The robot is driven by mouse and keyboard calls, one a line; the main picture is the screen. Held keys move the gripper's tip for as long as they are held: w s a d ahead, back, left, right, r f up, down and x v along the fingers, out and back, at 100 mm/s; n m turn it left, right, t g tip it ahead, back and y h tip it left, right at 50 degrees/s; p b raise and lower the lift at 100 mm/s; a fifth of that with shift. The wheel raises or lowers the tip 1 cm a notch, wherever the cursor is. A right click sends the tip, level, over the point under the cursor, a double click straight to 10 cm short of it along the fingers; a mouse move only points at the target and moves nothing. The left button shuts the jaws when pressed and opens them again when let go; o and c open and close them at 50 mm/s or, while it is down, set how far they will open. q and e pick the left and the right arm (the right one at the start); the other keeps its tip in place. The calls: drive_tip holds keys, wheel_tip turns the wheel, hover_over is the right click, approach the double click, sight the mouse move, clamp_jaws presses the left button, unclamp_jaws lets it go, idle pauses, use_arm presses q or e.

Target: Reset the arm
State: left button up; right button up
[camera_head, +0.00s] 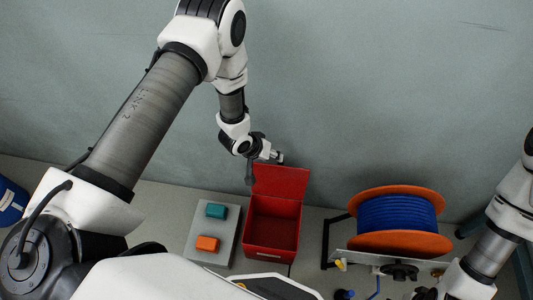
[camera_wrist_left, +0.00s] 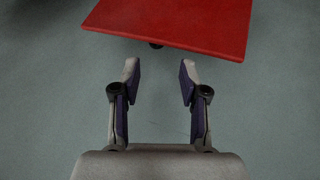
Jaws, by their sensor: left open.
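My left arm reaches in from the left and its gripper (camera_head: 265,168) hangs at the raised red lid (camera_head: 281,181) of the red box. In the left wrist view the gripper (camera_wrist_left: 160,75) is open, with nothing between its two fingers. The red lid (camera_wrist_left: 172,22) shows just beyond the fingertips there, with plain grey-green behind. I cannot tell whether a finger touches the lid. My right arm shows at the right edge; its gripper cannot be made out.
The open red box (camera_head: 270,232) looks empty. Left of it, a grey panel (camera_head: 222,257) carries a teal block (camera_head: 216,211) and an orange block (camera_head: 207,244). A cable reel (camera_head: 397,213) stands right. A wall (camera_head: 350,80) rises behind.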

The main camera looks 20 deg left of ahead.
use_arm(q)
drive_tip(key=v, duration=0.4)
idle(0.3)
